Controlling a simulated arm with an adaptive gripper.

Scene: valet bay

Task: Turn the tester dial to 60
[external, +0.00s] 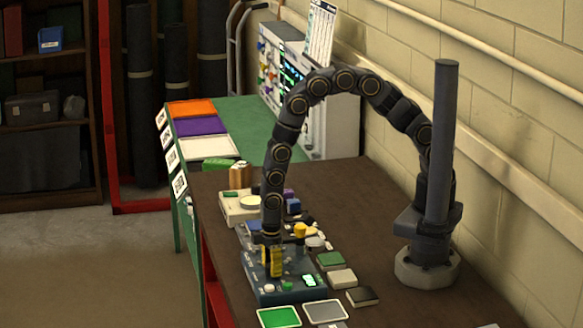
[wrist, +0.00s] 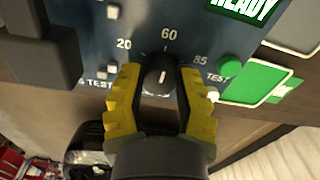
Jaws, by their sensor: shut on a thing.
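The blue-grey tester (external: 262,291) sits on the brown table; its face (wrist: 190,12) fills the top of the wrist view. Its black round dial (wrist: 161,75) has a white pointer line and lies between the labels 20, 60 and 85. The line points up the picture, roughly at the 60 label (wrist: 169,33). My gripper (external: 273,264) reaches down onto the tester. In the wrist view its yellow-padded fingers (wrist: 161,84) are shut on the dial from both sides. In the external view the fingers hide the dial.
The tester's lit display (wrist: 245,7) reads READY. A green button (wrist: 230,67) is right of the dial and a black block (wrist: 48,50) is to the left. Small boxes (external: 331,261) and a green pad (external: 279,317) surround the tester. A wall is on the right.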

